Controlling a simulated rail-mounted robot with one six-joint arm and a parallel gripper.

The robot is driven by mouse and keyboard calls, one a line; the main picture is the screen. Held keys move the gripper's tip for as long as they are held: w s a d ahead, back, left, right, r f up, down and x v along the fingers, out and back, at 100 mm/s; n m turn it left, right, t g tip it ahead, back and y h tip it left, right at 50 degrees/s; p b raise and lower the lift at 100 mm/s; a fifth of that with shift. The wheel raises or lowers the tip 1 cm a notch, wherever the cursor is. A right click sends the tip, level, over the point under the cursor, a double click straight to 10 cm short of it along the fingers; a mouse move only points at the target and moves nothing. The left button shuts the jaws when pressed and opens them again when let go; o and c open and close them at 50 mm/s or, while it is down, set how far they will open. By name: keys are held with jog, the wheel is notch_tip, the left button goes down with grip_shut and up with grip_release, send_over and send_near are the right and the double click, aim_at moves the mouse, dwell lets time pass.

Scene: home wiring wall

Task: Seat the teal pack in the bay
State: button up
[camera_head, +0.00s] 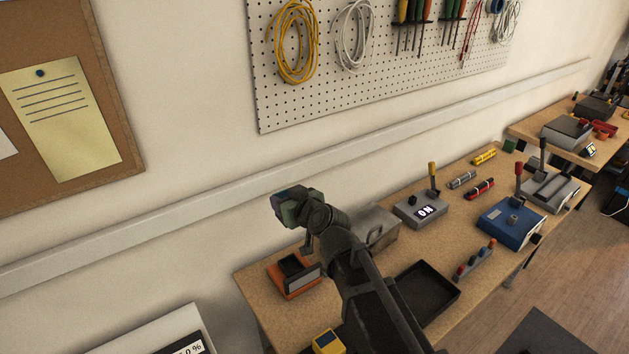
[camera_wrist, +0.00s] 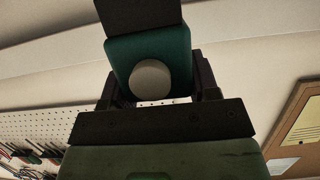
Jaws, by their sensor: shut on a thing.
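The teal pack (camera_wrist: 178,52) fills the upper middle of the wrist view, with a pale round disc on its face and a dark block at its top. My gripper (camera_wrist: 161,88) is shut on it, one finger on each side. In the head view my gripper (camera_head: 291,207) is raised in front of the wall, above the bench's near left end. The pack is hard to make out there against the gripper. An orange housing with a dark opening (camera_head: 293,274), which looks like the bay, sits on the bench below, apart from the pack.
A grey box with a handle (camera_head: 376,231) stands right of the orange housing, partly behind my arm. A black tray (camera_head: 427,288), a grey ON box (camera_head: 421,209) and a blue box (camera_head: 510,223) lie farther right. A yellow object (camera_head: 328,342) is near the front edge.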

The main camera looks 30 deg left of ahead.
dwell(0.3)
notch_tip(320, 180, down, 20)
jog(key=b, duration=2)
jog(key=shift+r, duration=0.2)
jog(key=shift+f, duration=0.2)
jog(key=o, duration=1.1)
jog(key=p+v, duration=0.3)
jog(key=v, duration=0.7)
jog(key=shift+s+d, duration=0.2)
jog(key=shift+d, duration=0.15)
